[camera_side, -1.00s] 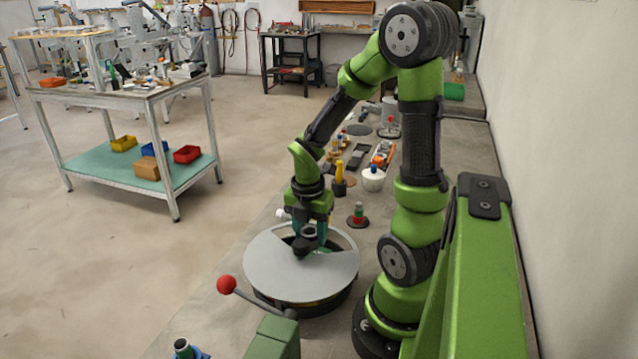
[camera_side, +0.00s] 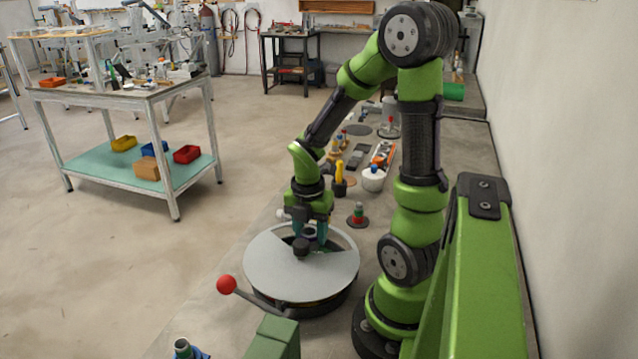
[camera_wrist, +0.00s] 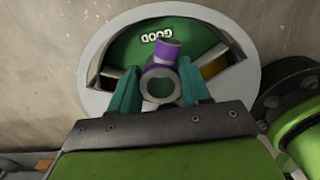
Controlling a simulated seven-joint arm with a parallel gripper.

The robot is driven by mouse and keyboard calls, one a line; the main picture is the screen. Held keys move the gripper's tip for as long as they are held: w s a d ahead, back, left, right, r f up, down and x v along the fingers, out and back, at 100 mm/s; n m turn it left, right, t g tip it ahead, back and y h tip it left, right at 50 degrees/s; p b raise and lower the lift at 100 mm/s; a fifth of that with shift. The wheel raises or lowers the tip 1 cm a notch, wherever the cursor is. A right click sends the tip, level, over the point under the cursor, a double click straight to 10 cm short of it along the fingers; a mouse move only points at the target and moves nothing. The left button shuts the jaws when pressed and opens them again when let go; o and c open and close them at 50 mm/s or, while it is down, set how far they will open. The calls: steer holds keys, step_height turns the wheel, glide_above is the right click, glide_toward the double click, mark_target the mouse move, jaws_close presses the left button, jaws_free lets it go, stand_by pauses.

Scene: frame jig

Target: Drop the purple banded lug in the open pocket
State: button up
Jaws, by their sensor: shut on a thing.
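My gripper (camera_wrist: 158,92) is shut on the purple banded lug (camera_wrist: 168,52), with a teal finger on either side. The lug shows a grey ring end with a dark round middle and a purple part above it. In the wrist view the open pocket (camera_wrist: 127,50) has a green floor marked "GOOD" and lies behind the lug. In the side view my gripper (camera_side: 309,232) is over the opening of the round drum, near its centre. The lug is small and partly hidden there. I cannot tell its height over the pocket floor.
A pale grey cover (camera_side: 290,275) closes the front of the drum, with a dark knob (camera_side: 302,247) at its centre. A lever with a red ball (camera_side: 227,285) sticks out at front left. A red and green piece on a dark base (camera_side: 358,215) stands behind the drum.

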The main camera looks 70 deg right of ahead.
steer(key=shift+f, duration=1.15)
steer(key=o, duration=1.2)
steer(key=shift+o, duration=0.5)
steer(key=shift+o, duration=0.5)
